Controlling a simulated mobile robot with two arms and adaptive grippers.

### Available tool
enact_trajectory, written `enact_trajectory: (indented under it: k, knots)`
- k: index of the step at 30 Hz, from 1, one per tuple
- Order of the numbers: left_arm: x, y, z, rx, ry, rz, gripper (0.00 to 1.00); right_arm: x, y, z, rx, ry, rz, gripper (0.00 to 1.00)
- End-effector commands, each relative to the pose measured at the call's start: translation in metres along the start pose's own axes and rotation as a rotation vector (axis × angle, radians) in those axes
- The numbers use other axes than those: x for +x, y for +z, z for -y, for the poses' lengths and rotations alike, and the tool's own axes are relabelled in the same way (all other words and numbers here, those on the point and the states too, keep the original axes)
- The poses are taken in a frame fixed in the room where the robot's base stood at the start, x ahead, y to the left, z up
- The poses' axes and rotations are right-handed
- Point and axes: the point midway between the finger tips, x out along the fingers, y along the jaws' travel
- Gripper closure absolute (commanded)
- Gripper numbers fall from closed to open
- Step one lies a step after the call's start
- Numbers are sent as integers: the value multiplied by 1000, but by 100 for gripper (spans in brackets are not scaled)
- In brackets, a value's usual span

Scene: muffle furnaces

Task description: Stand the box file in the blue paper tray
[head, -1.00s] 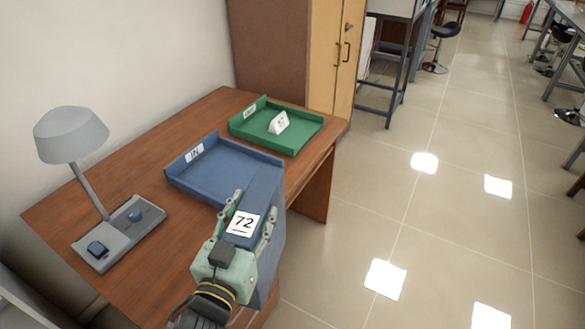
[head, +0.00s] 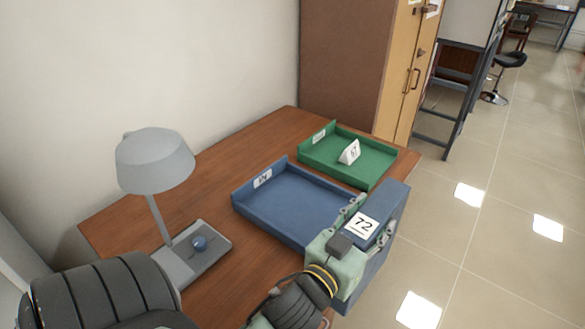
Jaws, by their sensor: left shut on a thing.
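The blue box file (head: 389,216) has a white label reading 72 and is upright at the desk's right edge. My left gripper (head: 362,222) is shut on it, with a finger on each side of its top. The box file is in front of the right end of the blue paper tray (head: 285,188) and hides part of it. The visible floor of the blue tray is empty, and it bears a small white label at its back left. I cannot tell how high the file is held. My right gripper is not in view.
A green tray (head: 372,174) with a white tent card marked 67 (head: 349,152) stands behind the blue tray. A grey desk lamp (head: 155,160) stands at the left of the brown desk (head: 258,130). A wooden cabinet (head: 350,60) stands behind the desk. Open tiled floor lies to the right.

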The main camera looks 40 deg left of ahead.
Motion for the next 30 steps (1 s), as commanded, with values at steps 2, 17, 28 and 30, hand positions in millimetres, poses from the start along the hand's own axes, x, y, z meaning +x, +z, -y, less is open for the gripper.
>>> enact_trajectory:
  k: [2,17,28,30]
  knots:
    - [16,-3,12,0,-32,-11,100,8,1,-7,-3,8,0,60]
    - [115,-57,128,-1,-330,-11,100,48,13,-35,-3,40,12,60]
    - [136,-92,175,0,-435,-2,100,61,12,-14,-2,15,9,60]
    - [136,-91,181,1,-439,0,100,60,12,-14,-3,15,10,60]
